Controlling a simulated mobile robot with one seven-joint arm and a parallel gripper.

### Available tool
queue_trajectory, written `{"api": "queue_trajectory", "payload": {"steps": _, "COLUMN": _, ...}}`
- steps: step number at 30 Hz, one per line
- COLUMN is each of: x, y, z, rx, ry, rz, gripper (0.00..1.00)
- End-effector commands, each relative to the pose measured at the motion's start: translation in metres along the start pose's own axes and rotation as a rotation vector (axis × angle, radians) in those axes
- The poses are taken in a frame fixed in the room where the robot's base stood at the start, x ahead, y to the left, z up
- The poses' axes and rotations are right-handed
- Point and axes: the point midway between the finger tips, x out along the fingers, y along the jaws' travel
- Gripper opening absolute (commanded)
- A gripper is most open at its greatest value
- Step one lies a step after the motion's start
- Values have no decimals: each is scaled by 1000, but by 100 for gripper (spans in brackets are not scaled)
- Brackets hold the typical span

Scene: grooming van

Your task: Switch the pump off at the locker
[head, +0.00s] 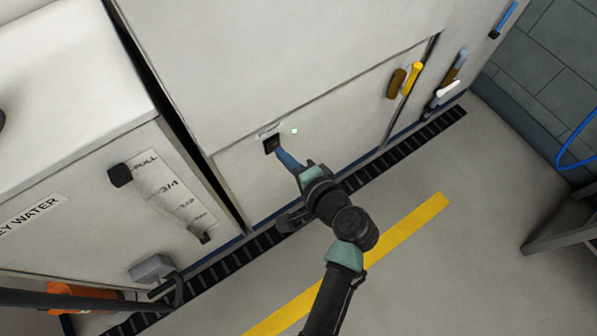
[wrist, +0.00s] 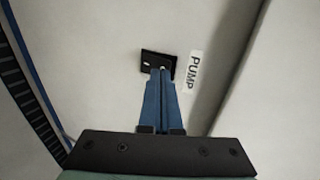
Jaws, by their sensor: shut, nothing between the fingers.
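The pump switch (head: 271,145) is a small black rocker plate on the white locker front (head: 240,183). A green light (head: 295,131) glows beside it in the head view. In the wrist view the switch (wrist: 158,64) sits left of a label reading PUMP (wrist: 195,70). My gripper (head: 279,152) is shut and empty, and its blue fingertips are at the switch. In the wrist view my gripper (wrist: 161,70) covers part of the plate's lower edge. I cannot tell whether the tips touch the rocker, and its position is partly hidden.
A grey-water tank (head: 60,225) with a level gauge and a grey tap (head: 152,268) stands at left. Brushes (head: 412,78) hang on the locker to the right. A dark floor grate (head: 400,142) runs along the base. The floor around the yellow stripe (head: 420,213) is clear.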

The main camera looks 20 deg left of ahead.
Motion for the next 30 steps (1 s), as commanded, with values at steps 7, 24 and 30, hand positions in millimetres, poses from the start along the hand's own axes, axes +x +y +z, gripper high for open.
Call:
{"api": "queue_trajectory", "payload": {"steps": 7, "x": 13, "y": -8, "z": 0, "rx": 0, "ry": -1, "rz": 0, "gripper": 0}}
{"api": "queue_trajectory", "payload": {"steps": 24, "x": 20, "y": -15, "z": 0, "rx": 1, "ry": 0, "rz": 8, "gripper": 0}}
{"api": "queue_trajectory", "payload": {"steps": 30, "x": 19, "y": -16, "z": 0, "rx": 1, "ry": 0, "rz": 8, "gripper": 0}}
